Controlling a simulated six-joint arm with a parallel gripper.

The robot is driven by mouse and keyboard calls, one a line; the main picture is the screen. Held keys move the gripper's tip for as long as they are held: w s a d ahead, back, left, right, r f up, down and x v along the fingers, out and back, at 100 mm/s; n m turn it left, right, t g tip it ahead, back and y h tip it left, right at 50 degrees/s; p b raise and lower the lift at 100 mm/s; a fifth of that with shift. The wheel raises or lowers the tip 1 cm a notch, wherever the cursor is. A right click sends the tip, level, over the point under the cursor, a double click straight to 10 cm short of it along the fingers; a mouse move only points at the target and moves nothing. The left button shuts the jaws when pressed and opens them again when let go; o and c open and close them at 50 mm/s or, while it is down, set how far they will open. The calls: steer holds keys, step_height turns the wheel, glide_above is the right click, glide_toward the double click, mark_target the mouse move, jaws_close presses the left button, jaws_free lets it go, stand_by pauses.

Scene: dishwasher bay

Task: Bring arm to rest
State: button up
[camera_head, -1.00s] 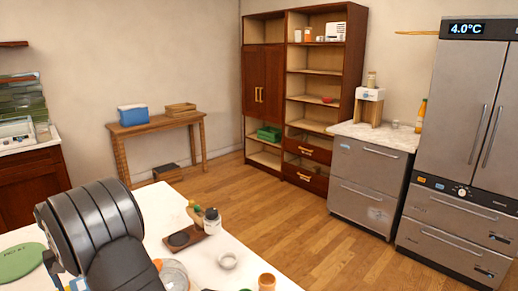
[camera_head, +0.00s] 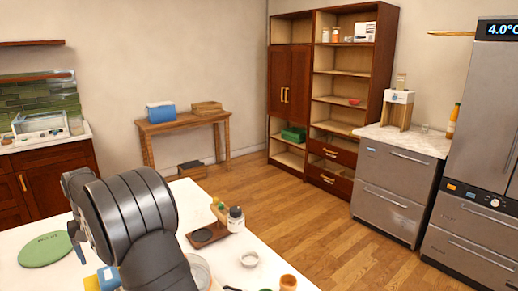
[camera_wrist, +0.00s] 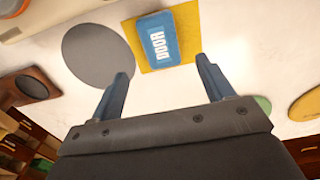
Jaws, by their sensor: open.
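My gripper (camera_wrist: 166,90) shows in the wrist view with its two blue-grey fingers spread wide apart and nothing between them. Beyond the fingertips, a blue block with white lettering (camera_wrist: 159,39) lies on a yellow mat (camera_wrist: 188,58) on the white worktop. The fingers look apart from the block. In the head view my arm is folded at the lower left over the white worktop (camera_head: 185,193), and it hides the fingers. A blue and yellow patch (camera_head: 106,279) shows beside the arm there.
A grey disc (camera_wrist: 98,55) lies left of the mat. Open wooden floor (camera_head: 290,220) lies beyond.

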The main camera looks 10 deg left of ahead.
step_height(320, 180, down, 10)
steer(key=shift+f, duration=0.1)
steer(key=r, duration=0.3)
steer(key=d+r, duration=0.1)
steer(key=r, duration=0.1)
steer(key=shift+w+r, duration=0.1)
steer(key=shift+w, duration=0.1)
steer(key=w+d+r, duration=0.4)
steer(key=d+r, duration=0.2)
steer(key=d, duration=0.3)
steer(key=shift+n, duration=0.6)
steer(key=w+f, duration=0.2)
steer(key=w, duration=0.1)
steer(key=w+d+f, duration=0.1)
steer(key=w+f, duration=0.1)
steer(key=w, duration=0.1)
steer(key=w+d+f, duration=0.1)
steer(key=w+f, duration=0.2)
steer(key=shift+w+f, duration=0.1)
steer(key=shift+w, duration=0.1)
steer(key=shift+f, duration=0.6)
steer(key=shift+r, duration=0.1)
